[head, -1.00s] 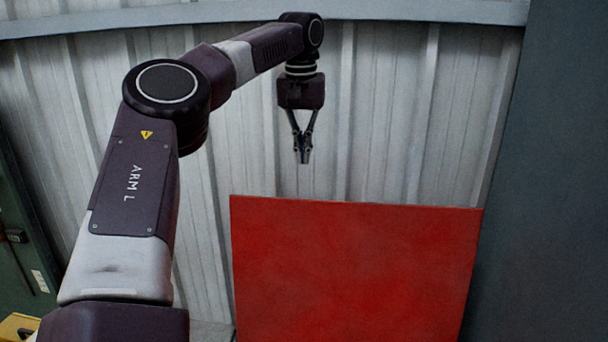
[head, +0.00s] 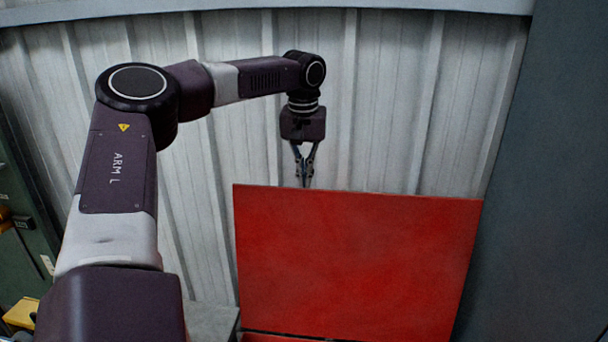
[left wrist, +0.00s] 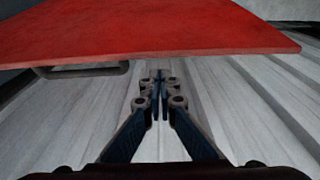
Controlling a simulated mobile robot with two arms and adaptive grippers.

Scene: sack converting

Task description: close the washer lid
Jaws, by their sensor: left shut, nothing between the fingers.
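The washer lid (head: 355,265) is a large flat red panel, standing raised in the head view. Its lower edge meets a strip of red washer body (head: 270,337) at the bottom of the picture. My left gripper (head: 304,184) is shut and empty, pointing down at the lid's top edge, its tips just behind or at that edge. In the left wrist view the shut fingers (left wrist: 158,78) lie just below the red lid (left wrist: 160,28), over the ribbed wall. I cannot tell whether they touch the lid. My right gripper is not in view.
A pale corrugated wall (head: 400,100) stands behind the lid. A dark grey panel (head: 545,180) rises close on the right. A green cabinet (head: 25,235) and a yellow object (head: 20,313) are at the left edge.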

